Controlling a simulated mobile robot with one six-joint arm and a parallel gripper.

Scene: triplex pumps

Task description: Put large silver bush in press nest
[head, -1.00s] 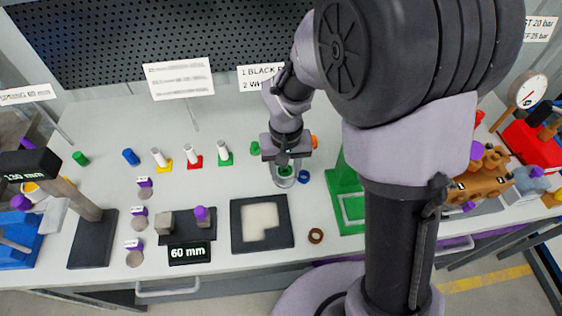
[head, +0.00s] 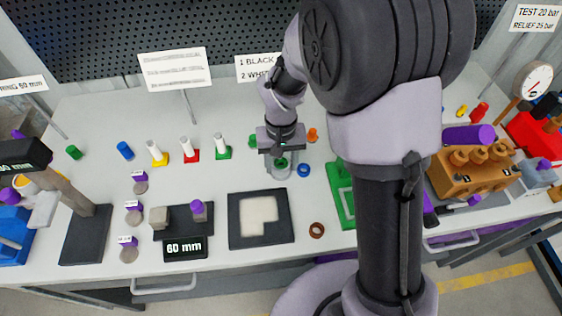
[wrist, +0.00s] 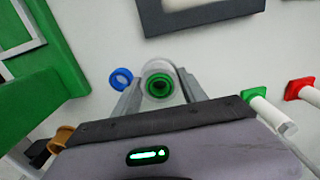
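A pale silver ring-like part, which looks like the large silver bush (wrist: 173,74), stands on the bench with a green ring (wrist: 159,86) showing within its outline in the wrist view. My gripper (wrist: 160,76) has its two fingers apart on either side of the bush. I cannot tell whether they press on it. In the head view my gripper (head: 281,160) points down at the bench, and the bush is partly hidden by it. The green press frame (head: 341,192) stands to the right. Its nest is hidden behind my arm or cannot be made out.
A blue ring (head: 304,170) lies close right of the gripper, with an orange part (head: 312,135) behind it. A brown ring (head: 316,230) and a dark tray (head: 236,240) lie in front. White pins on coloured bases, such as the green-based pin (head: 221,144), stand left.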

